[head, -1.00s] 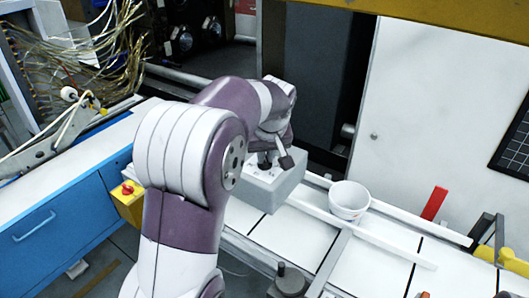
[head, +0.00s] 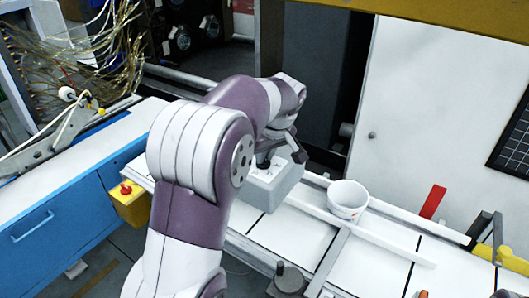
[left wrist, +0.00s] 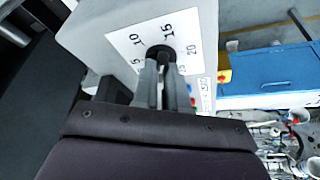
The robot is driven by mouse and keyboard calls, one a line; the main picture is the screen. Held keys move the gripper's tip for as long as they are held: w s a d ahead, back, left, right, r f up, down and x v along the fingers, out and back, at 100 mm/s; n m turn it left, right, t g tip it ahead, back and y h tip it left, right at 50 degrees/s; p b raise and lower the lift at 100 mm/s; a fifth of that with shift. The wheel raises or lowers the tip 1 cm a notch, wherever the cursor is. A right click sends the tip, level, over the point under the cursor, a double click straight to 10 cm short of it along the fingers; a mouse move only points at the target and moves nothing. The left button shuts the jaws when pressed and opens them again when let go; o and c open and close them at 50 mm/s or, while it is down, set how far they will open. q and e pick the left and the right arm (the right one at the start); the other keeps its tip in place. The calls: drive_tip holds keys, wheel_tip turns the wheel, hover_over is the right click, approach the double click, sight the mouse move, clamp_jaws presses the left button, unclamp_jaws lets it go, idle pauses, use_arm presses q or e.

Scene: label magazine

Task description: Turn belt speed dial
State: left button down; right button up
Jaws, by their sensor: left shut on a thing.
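The belt speed dial (left wrist: 160,51) is a dark knob on a white scale plate (left wrist: 128,44), with 10, 15 and 20 readable around it. The plate is on a grey box (head: 272,192) beside the conveyor in the head view. My left gripper (left wrist: 162,72) is shut on the dial, its two fingers hiding most of the knob and any pointer. In the head view my left gripper (head: 264,162) reaches down to the top of the box, partly behind its own wrist. My right gripper is not in view.
A white cup (head: 348,200) stands on the conveyor (head: 300,235) right of the box, near a rail. A yellow box with a red button (head: 127,200) is at the left, by a blue cabinet (head: 50,228). A dark post (head: 289,279) rises at the front.

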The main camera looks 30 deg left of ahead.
use_arm(q)
drive_tip(key=c, duration=1.2)
unclamp_jaws()
drive_tip(key=shift+o, duration=0.2)
drive_tip(key=shift+r, duration=0.1)
drive_tip(key=p+v, duration=1.1)
drive_tip(key=v, duration=0.1)
drive_tip(key=shift+d+r, duration=0.15)
drive_tip(key=shift+r, duration=0.05)
drive_tip(key=shift+s, duration=0.1)
